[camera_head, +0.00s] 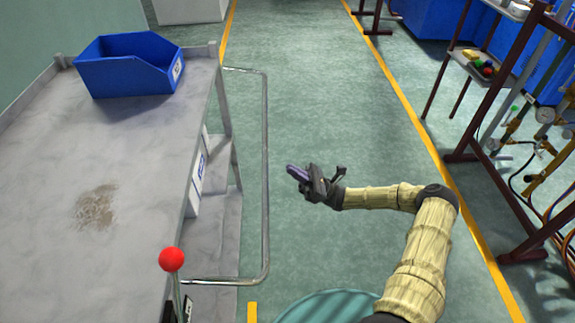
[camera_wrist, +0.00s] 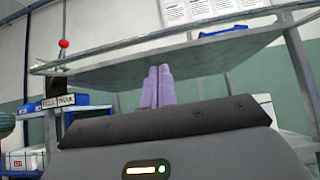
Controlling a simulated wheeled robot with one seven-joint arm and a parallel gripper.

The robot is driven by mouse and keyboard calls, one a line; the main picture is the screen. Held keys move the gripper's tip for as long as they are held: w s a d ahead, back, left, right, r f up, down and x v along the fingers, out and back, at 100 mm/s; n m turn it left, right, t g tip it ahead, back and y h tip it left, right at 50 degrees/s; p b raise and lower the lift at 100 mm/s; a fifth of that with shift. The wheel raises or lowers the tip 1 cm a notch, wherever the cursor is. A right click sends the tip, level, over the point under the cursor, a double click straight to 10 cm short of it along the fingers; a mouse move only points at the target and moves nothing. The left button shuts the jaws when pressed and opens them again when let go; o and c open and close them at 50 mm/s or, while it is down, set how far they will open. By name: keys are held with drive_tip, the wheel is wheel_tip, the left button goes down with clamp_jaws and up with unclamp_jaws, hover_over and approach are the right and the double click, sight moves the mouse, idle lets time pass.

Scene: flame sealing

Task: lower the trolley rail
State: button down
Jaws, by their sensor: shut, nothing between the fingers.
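The trolley rail (camera_head: 265,170) is a thin grey tube loop on the right side of the grey trolley (camera_head: 150,200). It stands out from the trolley's side, roughly level with the top as far as I can tell. In the wrist view the rail (camera_wrist: 170,38) crosses the upper part of the picture, beyond and above my fingertips. My gripper (camera_head: 292,172) is to the right of the rail's long bar, apart from it, with its purple fingers pointing toward it. The fingers (camera_wrist: 158,72) are together and empty. A lever with a red ball knob (camera_head: 171,259) stands at the trolley's near corner.
A blue bin (camera_head: 130,65) sits on the trolley's far end. A dark red rack (camera_head: 510,90) with hoses and valves stands at the right. The green floor (camera_head: 330,100) between yellow lines is clear. White boxes (camera_head: 198,175) sit on the trolley's lower shelf.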

drive_tip(key=s+a+r+n+g+h+p, duration=0.3)
drive_tip(key=s+a+n+g+h+p, duration=0.25)
drive_tip(key=s+a+g+h, duration=0.2)
drive_tip(key=s+d+r+n+h+p, duration=0.3)
drive_tip(key=s+n+h+p, duration=0.3)
drive_tip(key=h, duration=0.4)
drive_tip(key=s+d+r+n+t+h+p, duration=0.1)
drive_tip(key=d+r+n+t+h+p, duration=0.1)
drive_tip(key=r+p, duration=0.8)
drive_tip(key=s+d+r+n+t+h+p, duration=0.2)
drive_tip(key=r+p, duration=0.7)
drive_tip(key=r, duration=0.9)
drive_tip(key=s+d+r+n+t+h+p, duration=0.1)
drive_tip(key=d+r+t+h+p, duration=0.4)
drive_tip(key=r, duration=1)
drive_tip(key=d+n+p, duration=0.1)
drive_tip(key=d+p, duration=0.2)
drive_tip(key=p, duration=0.2)
drive_tip(key=shift+s+d+t+p, duration=0.3)
drive_tip(key=shift+d+t+p, duration=0.05)
drive_tip(key=shift+n+h, duration=0.25)
